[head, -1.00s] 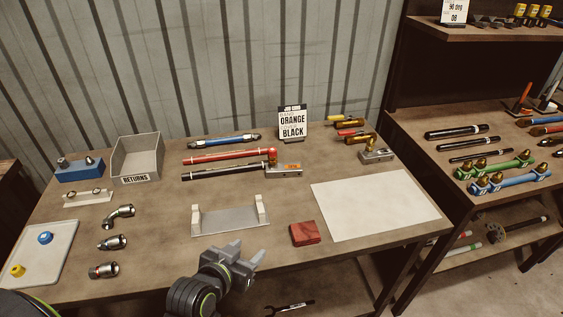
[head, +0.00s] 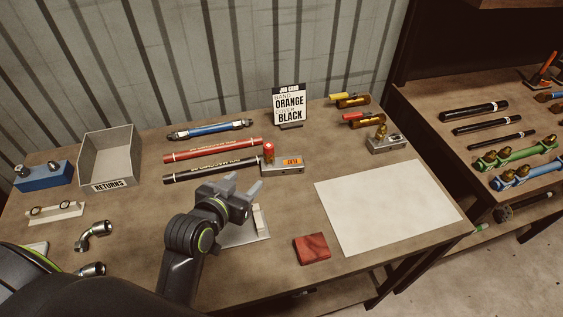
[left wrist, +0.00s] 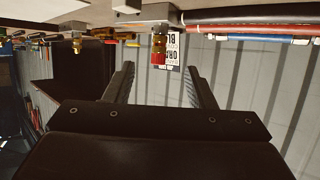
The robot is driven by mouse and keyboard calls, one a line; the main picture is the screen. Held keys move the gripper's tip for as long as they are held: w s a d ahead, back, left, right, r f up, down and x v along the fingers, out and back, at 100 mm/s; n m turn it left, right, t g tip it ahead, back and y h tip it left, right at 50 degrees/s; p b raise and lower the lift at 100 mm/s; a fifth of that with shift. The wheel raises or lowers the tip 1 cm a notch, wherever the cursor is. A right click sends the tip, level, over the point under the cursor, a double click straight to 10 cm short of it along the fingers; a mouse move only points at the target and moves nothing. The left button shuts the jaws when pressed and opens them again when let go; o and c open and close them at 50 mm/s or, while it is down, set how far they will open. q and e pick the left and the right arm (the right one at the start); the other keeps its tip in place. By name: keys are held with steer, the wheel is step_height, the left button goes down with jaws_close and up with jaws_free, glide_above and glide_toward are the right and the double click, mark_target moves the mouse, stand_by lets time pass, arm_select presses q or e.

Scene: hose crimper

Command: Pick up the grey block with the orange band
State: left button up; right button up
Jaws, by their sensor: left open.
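The grey block with an orange patch on its face (head: 289,169) lies at the middle of the table, by the right ends of the red and black hoses. A red-capped brass fitting (head: 269,151) stands at its left end. My left gripper (head: 247,188) is open and empty, in front and to the left of the block, apart from it. In the left wrist view, which is upside down, the block (left wrist: 145,25) and its red-tipped fitting show beyond the open fingers (left wrist: 160,78). My right gripper is not in view.
A second grey block (head: 388,145) with a brass fitting stands to the right. A job card (head: 290,104) stands behind. A red cloth (head: 312,249) and a white sheet (head: 385,205) lie to the right.

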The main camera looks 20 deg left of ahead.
arm_select(q)
steer(key=p, duration=0.1)
glide_toward(267, 162)
steer(key=x, duration=0.4)
steer(key=shift+w+a+r, duration=0.1)
steer(key=shift+r, duration=0.2)
steer(key=shift+w+f, duration=0.1)
steer(key=shift+w, duration=0.1)
steer(key=shift+w+f+p, duration=0.25)
steer(key=shift+w+p, duration=0.05)
steer(key=shift+w, duration=0.25)
steer(key=shift+f+p+x, duration=0.25)
steer(key=shift+p+x, duration=0.2)
steer(key=shift+x, duration=1.6)
steer(key=shift+s, duration=0.1)
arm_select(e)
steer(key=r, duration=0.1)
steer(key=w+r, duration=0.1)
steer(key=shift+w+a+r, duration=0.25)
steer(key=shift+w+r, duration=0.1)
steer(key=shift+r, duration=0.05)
arm_select(q)
jaws_close()
steer(key=shift+r, duration=0.1)
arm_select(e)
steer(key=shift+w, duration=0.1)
